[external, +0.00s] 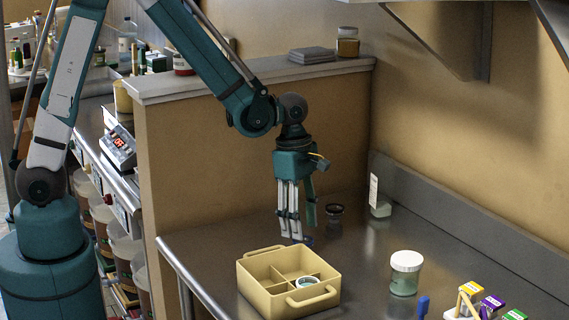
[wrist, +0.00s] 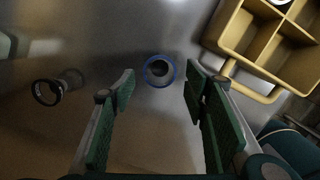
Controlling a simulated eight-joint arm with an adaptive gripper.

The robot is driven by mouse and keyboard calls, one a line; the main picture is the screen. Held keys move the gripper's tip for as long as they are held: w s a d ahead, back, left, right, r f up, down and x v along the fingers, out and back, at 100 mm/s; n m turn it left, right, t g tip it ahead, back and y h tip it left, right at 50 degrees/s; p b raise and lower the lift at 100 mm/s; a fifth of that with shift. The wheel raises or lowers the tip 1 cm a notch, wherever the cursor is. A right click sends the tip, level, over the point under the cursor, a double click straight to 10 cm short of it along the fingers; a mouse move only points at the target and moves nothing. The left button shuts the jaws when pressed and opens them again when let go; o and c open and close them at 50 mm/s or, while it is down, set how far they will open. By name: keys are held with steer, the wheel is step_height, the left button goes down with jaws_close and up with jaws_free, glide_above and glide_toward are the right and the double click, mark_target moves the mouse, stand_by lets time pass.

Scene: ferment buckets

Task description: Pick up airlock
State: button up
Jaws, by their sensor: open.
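My gripper (external: 296,239) points down over the metal counter, just behind the beige caddy. Its fingers are apart with nothing held between them. In the wrist view, a small round piece with a blue rim and dark centre (wrist: 160,71) lies on the counter, framed between the open fingertips. In the external view only a bit of blue shows beside the fingertips; the fingers hide the rest. A small clear piece with a dark rim (external: 334,210) stands to the right, also in the wrist view (wrist: 47,93). I cannot tell for certain which is the airlock.
The beige divided caddy (external: 262,290) holds a white-rimmed round item (external: 307,282). A white-lidded jar (external: 405,273) and several colour-topped boxes (external: 491,301) stand right. A clear labelled container (external: 380,201) is near the wall. A shelf overhangs upper right. Counter between is clear.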

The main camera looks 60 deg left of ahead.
mark_target(303, 241)
steer(key=shift+f, duration=0.1)
stand_by(0.3)
steer(key=shift+w+d+f, duration=0.1)
steer(key=shift+d+f, duration=0.05)
steer(key=shift+f, duration=1.15)
steer(key=shift+w+d+f, duration=0.1)
steer(key=shift+f, duration=1.15)
steer(key=shift+c, duration=0.2)
steer(key=c, duration=0.8)
